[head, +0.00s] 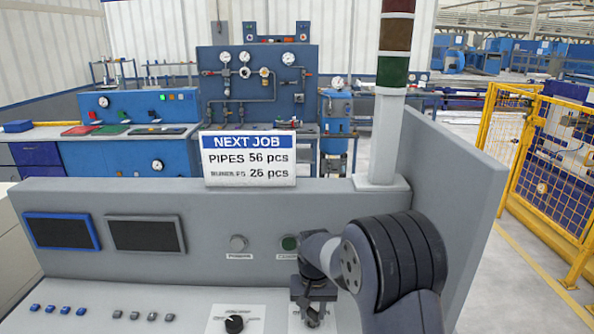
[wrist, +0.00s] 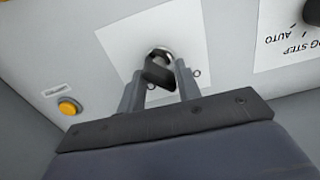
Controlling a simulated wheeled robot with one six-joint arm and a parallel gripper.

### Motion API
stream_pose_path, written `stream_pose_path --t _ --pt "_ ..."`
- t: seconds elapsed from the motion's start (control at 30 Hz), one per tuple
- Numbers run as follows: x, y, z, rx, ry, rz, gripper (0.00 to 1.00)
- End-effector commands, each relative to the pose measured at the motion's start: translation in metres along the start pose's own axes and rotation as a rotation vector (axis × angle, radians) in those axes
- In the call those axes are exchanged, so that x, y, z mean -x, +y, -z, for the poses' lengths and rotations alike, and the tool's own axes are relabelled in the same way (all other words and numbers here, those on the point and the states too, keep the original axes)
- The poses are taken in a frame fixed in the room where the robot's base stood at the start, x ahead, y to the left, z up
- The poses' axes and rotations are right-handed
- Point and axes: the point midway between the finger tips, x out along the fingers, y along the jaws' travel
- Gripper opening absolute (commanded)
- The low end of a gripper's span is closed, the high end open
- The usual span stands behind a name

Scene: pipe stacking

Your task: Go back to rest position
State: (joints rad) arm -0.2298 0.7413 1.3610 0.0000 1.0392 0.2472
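My gripper (wrist: 160,75) is over the control console, with its fingers spread apart on either side of a black rotary switch (wrist: 159,73). The switch has a silver collar and sits on a white label plate (wrist: 112,39). In the wrist view the fingertips are close beside the switch; whether they touch it I cannot tell. In the head view my gripper (head: 313,292) points down at the console's front panel, right of another black rotary knob (head: 234,323). My arm bends in from the lower right.
The grey console (head: 130,263) has dark screens, small buttons and a raised right side wall (head: 450,190) close to my arm. A signal tower (head: 385,120) and a "NEXT JOB" sign (head: 249,159) stand on it. A yellow button (wrist: 69,106) is left of my gripper.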

Motion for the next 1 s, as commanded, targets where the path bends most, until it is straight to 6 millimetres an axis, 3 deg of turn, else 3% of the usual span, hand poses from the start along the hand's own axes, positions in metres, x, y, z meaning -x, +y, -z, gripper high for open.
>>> stream_pose_path --t 0.4,1.0 --pt "-0.0001 0.0 -0.0006 -0.234 -0.002 -0.001 0.32" --pt "0.003 0.0023 -0.0021 -0.258 -0.001 0.004 0.32"
